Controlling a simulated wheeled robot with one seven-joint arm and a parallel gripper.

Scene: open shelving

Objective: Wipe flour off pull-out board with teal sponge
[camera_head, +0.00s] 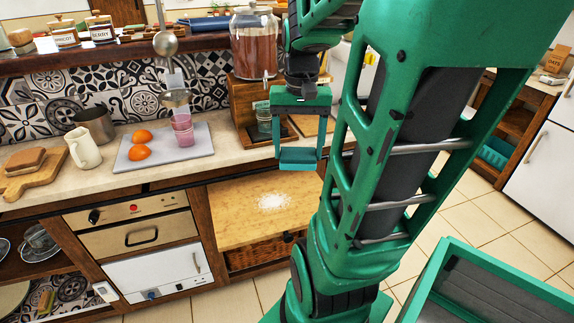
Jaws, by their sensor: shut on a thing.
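The pull-out board (236,226) is a pale wooden slab drawn out below the counter. A patch of white flour (274,202) lies near its middle. My gripper (299,150) is above and to the right of the flour, near the counter's front edge, with its fingers pointing down. It is shut on the teal sponge (299,160), which spans the gap between the fingertips. The sponge is held in the air, apart from the board. My arm hides the right end of the board.
A drinks dispenser (254,45) on a wooden stand (233,98) is just left of my gripper. A grey tray (135,159) with orange halves and a pink cup (183,131) is on the counter. A wicker basket (255,254) sits under the board.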

